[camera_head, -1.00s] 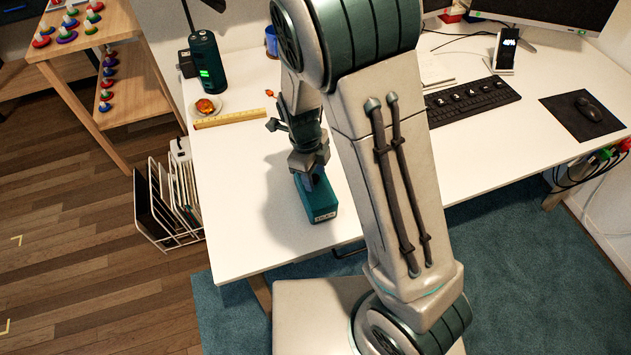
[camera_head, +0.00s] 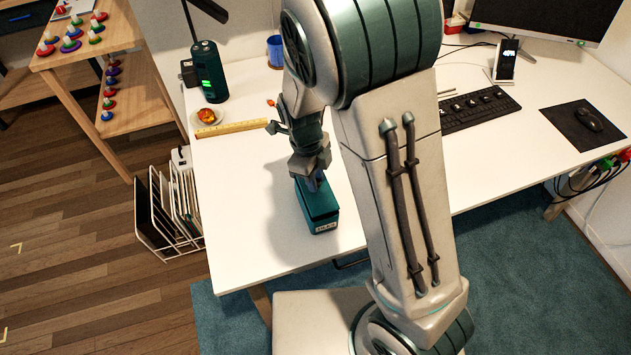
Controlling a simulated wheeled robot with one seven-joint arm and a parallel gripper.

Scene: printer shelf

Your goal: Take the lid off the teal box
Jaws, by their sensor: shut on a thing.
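The teal box (camera_head: 326,226) stands on the white desk near its front edge, with a small pale label on its front end. Its teal lid (camera_head: 321,206) is over the box and looks slightly raised at the front; any gap is too small to be sure of. My gripper (camera_head: 314,184) points down at the top of the lid and is shut on it. The fingertips and the grip point are mostly hidden by the hand.
A yellow ruler (camera_head: 232,128), a small plate with food (camera_head: 207,115) and a dark green cylinder (camera_head: 208,72) are on the desk behind left. A keyboard (camera_head: 478,108) lies to the right. The desk left of the box is clear.

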